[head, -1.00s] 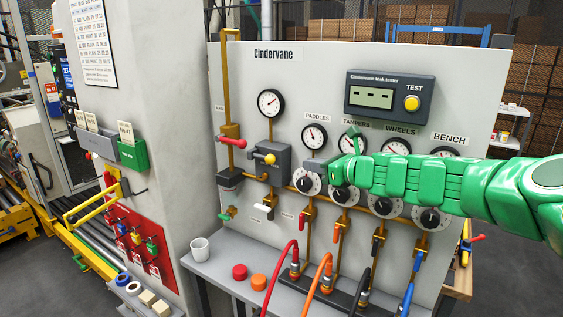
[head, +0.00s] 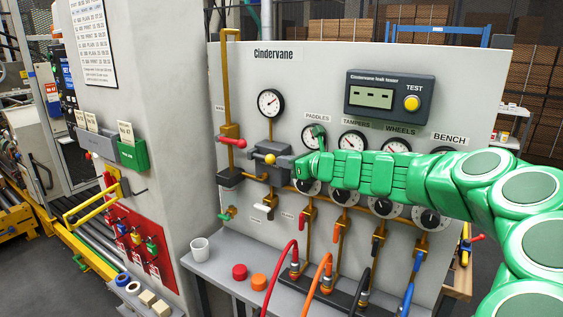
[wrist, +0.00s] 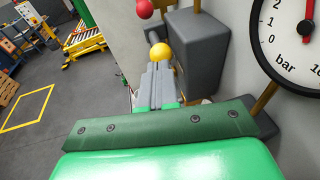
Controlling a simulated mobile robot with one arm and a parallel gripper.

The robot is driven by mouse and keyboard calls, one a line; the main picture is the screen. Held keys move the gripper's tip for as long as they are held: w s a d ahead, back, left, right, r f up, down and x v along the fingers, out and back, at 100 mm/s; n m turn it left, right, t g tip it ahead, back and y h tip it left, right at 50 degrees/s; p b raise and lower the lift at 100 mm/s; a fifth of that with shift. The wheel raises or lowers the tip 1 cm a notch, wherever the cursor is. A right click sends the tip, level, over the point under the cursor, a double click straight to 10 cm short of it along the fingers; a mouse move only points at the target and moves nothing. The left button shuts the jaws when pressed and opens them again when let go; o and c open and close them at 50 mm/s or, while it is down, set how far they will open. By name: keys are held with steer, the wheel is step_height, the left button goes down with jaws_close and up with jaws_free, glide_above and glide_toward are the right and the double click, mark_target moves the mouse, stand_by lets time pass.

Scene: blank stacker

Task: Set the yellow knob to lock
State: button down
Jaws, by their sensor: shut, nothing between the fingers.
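The yellow knob (head: 270,159) is a small round ball on the front of a grey box (head: 256,172) on the panel's brass pipe. It also shows in the wrist view (wrist: 160,52), just beyond my fingertips. My gripper (head: 286,165) is shut and empty, at the right side of the grey box, close to the knob. In the wrist view its grey fingers (wrist: 158,72) lie together and point at the knob. I cannot tell whether they touch it. No lock marking can be read, and my gripper hides part of the box.
A red knob (head: 239,143) sits up and left of the yellow one. A round gauge (head: 270,103) is above. The gauges and dials to the right stand behind my arm. A grey shelf (head: 222,279) with a white cup (head: 200,249) and hoses runs below.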

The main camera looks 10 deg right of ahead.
mark_target(269, 157)
steer(key=shift+x, duration=0.9)
steer(key=shift+w+a, duration=1.4)
steer(key=shift+w+a+r, duration=0.1)
steer(key=shift+w+a, duration=0.15)
steer(key=shift+a, duration=0.1)
steer(key=shift+s+r, duration=0.1)
steer(key=v, duration=1.4)
steer(key=shift+d+f, duration=0.2)
steer(key=shift+d, duration=0.05)
